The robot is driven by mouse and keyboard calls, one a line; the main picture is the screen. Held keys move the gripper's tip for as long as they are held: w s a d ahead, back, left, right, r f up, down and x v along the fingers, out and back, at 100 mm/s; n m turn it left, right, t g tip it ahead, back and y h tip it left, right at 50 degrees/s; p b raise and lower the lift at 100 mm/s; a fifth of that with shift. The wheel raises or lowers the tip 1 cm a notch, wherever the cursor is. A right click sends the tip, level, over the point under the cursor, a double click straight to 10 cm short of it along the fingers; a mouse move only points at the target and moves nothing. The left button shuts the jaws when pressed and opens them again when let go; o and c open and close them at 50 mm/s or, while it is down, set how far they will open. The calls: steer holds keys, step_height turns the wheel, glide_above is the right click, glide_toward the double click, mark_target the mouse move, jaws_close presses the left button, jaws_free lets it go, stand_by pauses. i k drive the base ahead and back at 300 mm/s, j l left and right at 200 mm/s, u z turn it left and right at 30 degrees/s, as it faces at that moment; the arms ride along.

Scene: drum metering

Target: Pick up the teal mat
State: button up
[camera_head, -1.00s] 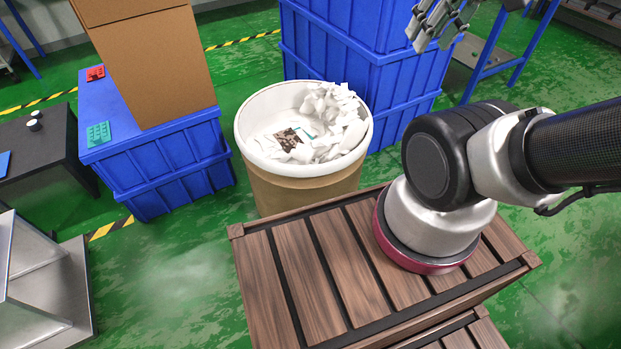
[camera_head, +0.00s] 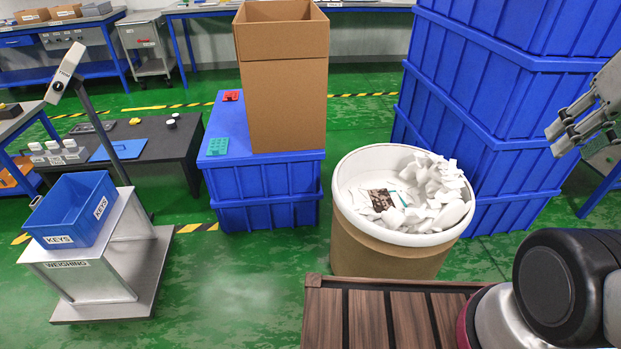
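A small flat teal mat (camera_head: 217,146) with a raised pattern lies on the near left corner of a blue crate's top (camera_head: 240,190). A thin teal sliver (camera_head: 405,199) also shows among white scraps inside the round drum (camera_head: 343,205); scraps and a printed card cover part of it, and I cannot tell what it is. My gripper (camera_head: 556,140) is at the upper right, in the air, far to the right of the crate and the drum. Its fingertips look apart, with nothing between them.
A tall cardboard box (camera_head: 285,100) stands on the crate beside the mat, with a red piece (camera_head: 231,96) behind. Stacked blue crates (camera_head: 480,120) rise behind the drum. A weighing stand (camera_head: 105,275) holds a blue KEYS bin (camera_head: 100,207). Green floor (camera_head: 245,290) is open between.

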mark_target(216, 146)
steer(key=i+j, duration=0.15)
steer(key=j, duration=0.2)
steer(key=i+j, duration=0.15)
steer(key=j, duration=0.2)
steer(key=i+j, duration=0.15)
steer(key=j, duration=0.15)
steer(key=i+j, duration=0.15)
steer(key=j, duration=0.2)
steer(key=i+j+z, duration=0.1)
steer(key=j, duration=0.25)
steer(key=i+j, duration=0.2)
steer(key=j, duration=0.15)
steer(key=i+j, duration=0.15)
steer(key=j, duration=0.2)
steer(key=i+j, duration=0.15)
steer(key=j, duration=0.2)
steer(key=i+j, duration=0.45)
steer(key=i+l+z, duration=0.05)
steer(key=i, duration=0.05)
